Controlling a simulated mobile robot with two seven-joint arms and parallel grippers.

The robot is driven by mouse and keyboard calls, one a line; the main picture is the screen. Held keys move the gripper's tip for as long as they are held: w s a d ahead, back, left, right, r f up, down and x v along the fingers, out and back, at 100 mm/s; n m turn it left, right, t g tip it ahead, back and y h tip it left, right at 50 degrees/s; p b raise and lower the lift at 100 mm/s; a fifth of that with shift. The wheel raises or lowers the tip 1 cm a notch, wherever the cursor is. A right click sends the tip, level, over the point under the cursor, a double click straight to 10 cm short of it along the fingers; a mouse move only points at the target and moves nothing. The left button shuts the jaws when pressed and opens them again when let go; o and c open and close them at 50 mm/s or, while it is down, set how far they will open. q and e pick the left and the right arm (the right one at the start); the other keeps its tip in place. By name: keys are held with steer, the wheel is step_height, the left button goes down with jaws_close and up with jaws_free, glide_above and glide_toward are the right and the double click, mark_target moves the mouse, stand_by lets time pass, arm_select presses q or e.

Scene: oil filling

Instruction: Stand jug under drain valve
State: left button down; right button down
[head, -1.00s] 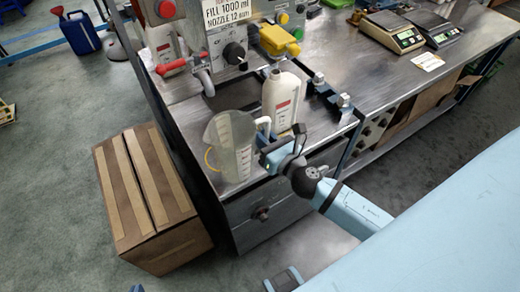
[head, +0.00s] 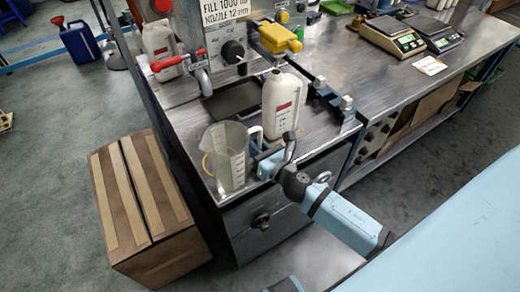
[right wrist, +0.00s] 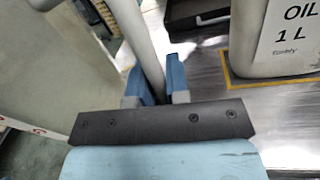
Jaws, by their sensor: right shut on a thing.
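The clear measuring jug (head: 223,160) is upright at the front left of the metal bench; I cannot tell if its base touches the top. My right gripper (head: 262,165) is shut on its handle. In the right wrist view the grey handle (right wrist: 146,45) passes between the blue fingertips (right wrist: 156,84), with the jug's wall (right wrist: 50,80) at left. A valve with a red lever (head: 168,63) and grey spout (head: 202,78), seemingly the drain valve, is behind the jug, above a dark recessed tray (head: 232,103). The jug is in front of the spout, not under it. My left gripper is not in view.
A white oil bottle (head: 283,103) stands close right of the jug, below a yellow valve (head: 280,38). Another white bottle (head: 160,45) is behind the red lever. Metal clamps (head: 345,104) are at right. A cardboard box (head: 150,205) stands on the floor at left.

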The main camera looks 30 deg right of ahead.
steer(key=shift+w+r, duration=0.15)
steer(key=shift+w, duration=1)
steer(key=shift+w+a, duration=0.1)
steer(key=shift+w, duration=2.2)
steer(key=shift+f, duration=0.25)
steer(key=c, duration=1)
jaws_free()
steer(key=shift+c, duration=0.2)
